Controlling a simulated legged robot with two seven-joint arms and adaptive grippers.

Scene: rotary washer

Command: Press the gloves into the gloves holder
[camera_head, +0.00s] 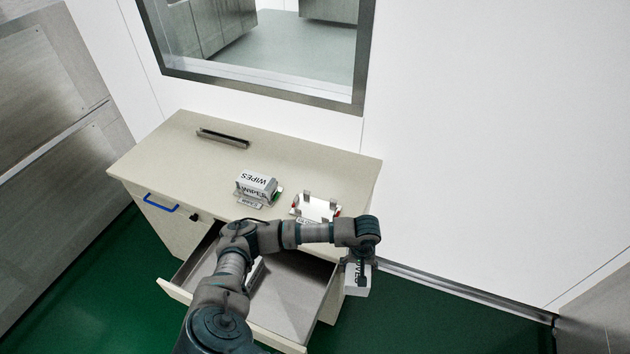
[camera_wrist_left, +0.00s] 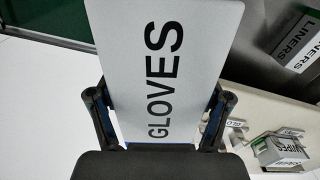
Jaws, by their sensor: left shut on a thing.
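The gloves box (camera_wrist_left: 165,65) is white with "GLOVES" in black letters and fills the middle of the left wrist view. In the head view the gloves (camera_head: 357,281) show as a white box past the right side of the open drawer. My left gripper (camera_head: 361,262) is shut on the box, with one finger on each side in the wrist view (camera_wrist_left: 158,118). The gloves holder (camera_head: 317,207) is an empty-looking white tray with metal clips on the cabinet top. The held box is apart from it. Part of the holder's front is hidden by my arm. My right gripper is not in view.
A wipes box (camera_head: 257,185) sits in its holder left of the gloves holder. The cabinet drawer (camera_head: 290,300) is open beneath my arm; a liners box (camera_wrist_left: 297,45) lies in it. A dark metal rail (camera_head: 222,138) lies at the cabinet top's back. The wall stands behind.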

